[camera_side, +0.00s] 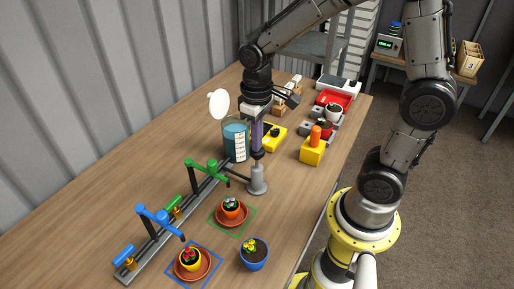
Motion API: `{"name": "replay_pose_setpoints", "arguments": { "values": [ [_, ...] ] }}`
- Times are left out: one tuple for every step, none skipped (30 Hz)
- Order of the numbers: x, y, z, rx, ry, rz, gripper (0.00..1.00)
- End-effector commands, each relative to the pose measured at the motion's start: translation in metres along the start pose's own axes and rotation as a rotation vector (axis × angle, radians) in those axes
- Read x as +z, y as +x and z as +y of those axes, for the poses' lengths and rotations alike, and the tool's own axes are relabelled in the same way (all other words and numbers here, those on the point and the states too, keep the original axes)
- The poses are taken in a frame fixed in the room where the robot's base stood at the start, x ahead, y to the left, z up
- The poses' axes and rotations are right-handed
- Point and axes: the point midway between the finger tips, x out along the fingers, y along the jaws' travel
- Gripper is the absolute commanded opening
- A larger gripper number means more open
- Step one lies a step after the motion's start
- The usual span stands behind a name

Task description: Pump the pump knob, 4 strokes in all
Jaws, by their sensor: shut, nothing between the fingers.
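The grey pump (257,180) stands upright on the wooden table on a round base, beside the graduated water tank (235,140). My gripper (257,148) points straight down over the pump, shut with nothing between its fingers. Its tips are at the top of the pump, where the knob is mostly hidden; I cannot tell whether they touch it. The green spout (207,165) and blue spout (160,217) rise from a grey rail left of the pump. A potted plant (231,207) sits in the green square, and another (190,259) in the blue square.
A blue pot with yellow flowers (253,252) stands near the front edge. A yellow block with an orange top (313,148) stands right of the pump. A yellow device (271,137) and a red tray (338,97) are farther back. The left table area is clear.

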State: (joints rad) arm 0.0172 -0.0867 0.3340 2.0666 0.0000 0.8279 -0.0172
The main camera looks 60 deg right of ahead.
Motion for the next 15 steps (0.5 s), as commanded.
{"name": "replay_pose_setpoints", "arguments": {
  "values": [
    [0.000,0.002,0.000,0.000,0.000,-0.002,0.00],
    [0.000,0.003,0.000,0.000,0.000,-0.001,0.00],
    [0.000,0.005,0.000,0.000,0.000,-0.001,0.00],
    [0.000,0.006,0.000,0.000,0.000,-0.001,0.00],
    [0.000,0.007,0.000,0.000,0.000,-0.001,0.00],
    [0.000,0.008,0.000,0.000,0.000,-0.001,0.00],
    [0.000,0.009,0.000,0.000,0.000,-0.001,0.00],
    [0.001,0.010,0.000,0.000,0.000,-0.001,0.00],
    [0.000,0.012,0.000,0.000,0.000,-0.001,0.00],
    [0.000,0.013,0.000,0.000,0.000,-0.001,0.00],
    [0.000,0.014,0.000,0.000,0.000,0.000,0.00],
    [0.000,0.016,0.000,0.000,0.000,-0.001,0.00],
    [0.000,0.017,0.000,0.000,0.000,-0.001,0.00],
    [0.000,0.018,0.000,0.000,0.000,-0.002,0.00],
    [0.000,0.019,0.000,0.000,0.000,-0.002,0.00]
  ]
}}
